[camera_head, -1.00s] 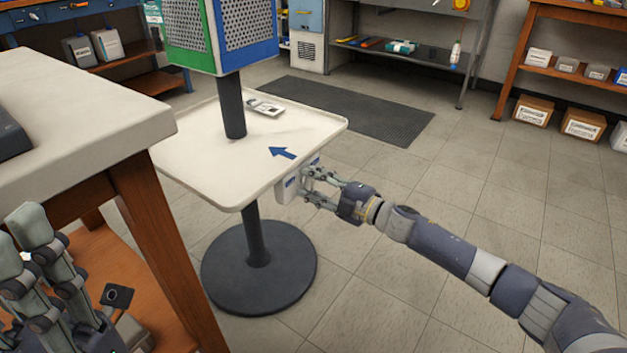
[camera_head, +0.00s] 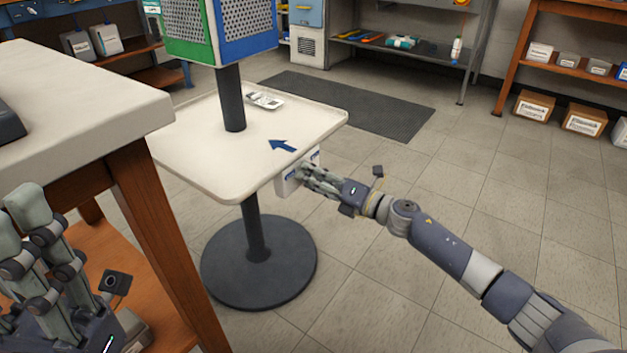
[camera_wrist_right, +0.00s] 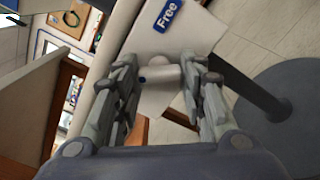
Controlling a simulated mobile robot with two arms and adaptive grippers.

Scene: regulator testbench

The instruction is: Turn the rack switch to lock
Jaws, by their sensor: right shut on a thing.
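The rack switch is a white box (camera_head: 282,186) at the right-hand edge of the cream tray (camera_head: 200,170). A blue arrow (camera_head: 282,146) on the tray is beside it. My right gripper (camera_head: 306,174) is shut on the switch's pale knob, which its fingers largely hide in the head view. The right wrist view shows the knob (camera_wrist_right: 160,76) between the fingers and a blue "Free" label (camera_wrist_right: 169,15) on the white face. "Lock" cannot be read in either view. My left gripper (camera_head: 48,255) is at the lower left, away from the switch; its opening is unclear.
A dark post (camera_head: 231,100) rises from the tray to a green and blue perforated box (camera_head: 222,30). A round black base (camera_head: 258,275) stands below. A wooden-legged bench (camera_head: 80,95) is close on the left. The tiled floor on the right is clear.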

